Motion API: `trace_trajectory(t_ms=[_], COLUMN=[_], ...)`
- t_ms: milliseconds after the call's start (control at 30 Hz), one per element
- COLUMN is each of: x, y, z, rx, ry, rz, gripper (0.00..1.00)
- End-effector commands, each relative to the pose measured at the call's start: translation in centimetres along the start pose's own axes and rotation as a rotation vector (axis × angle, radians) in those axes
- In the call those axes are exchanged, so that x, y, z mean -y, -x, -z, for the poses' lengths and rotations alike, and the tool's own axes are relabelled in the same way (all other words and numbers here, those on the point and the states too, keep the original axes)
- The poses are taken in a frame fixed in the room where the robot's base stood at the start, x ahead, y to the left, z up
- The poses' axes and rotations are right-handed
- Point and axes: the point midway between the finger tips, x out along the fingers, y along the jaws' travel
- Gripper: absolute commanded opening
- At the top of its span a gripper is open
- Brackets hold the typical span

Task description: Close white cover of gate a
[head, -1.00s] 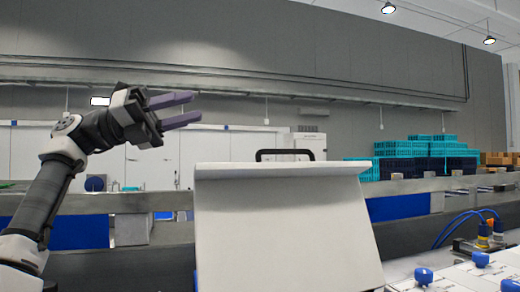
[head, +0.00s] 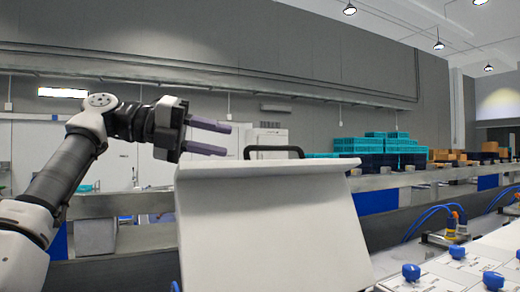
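A large white cover (head: 275,225) fills the lower middle of the head view. It is a tilted flat panel with a bent lip along its top edge. A black handle (head: 273,151) shows just above and behind that lip. My gripper (head: 220,138) is to the upper left of the cover, with its two purple-grey fingers pointing right. The fingers are apart with nothing between them. They appear near the lip's left end in the picture, but I cannot tell the depth. What lies behind the cover is hidden.
Blue knobs (head: 410,272) stand on white panels at the lower right. A yellow fitting with blue hoses (head: 452,224) is behind them. A grey rail (head: 430,180) runs across behind the cover. Teal crates (head: 365,145) are stacked farther back.

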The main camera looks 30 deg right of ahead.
Motion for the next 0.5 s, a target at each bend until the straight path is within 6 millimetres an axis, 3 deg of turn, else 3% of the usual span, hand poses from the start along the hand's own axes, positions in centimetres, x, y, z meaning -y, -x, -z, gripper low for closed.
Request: trace_trajectory(t_ms=[300,500], x=[0.0,0.0], y=[-6.3,-8.4], z=[0.1,0.0], rx=[-0.002,0.001], ry=[0.000,-0.001], rz=[0.000,0.001], gripper=[0.33,0.33])
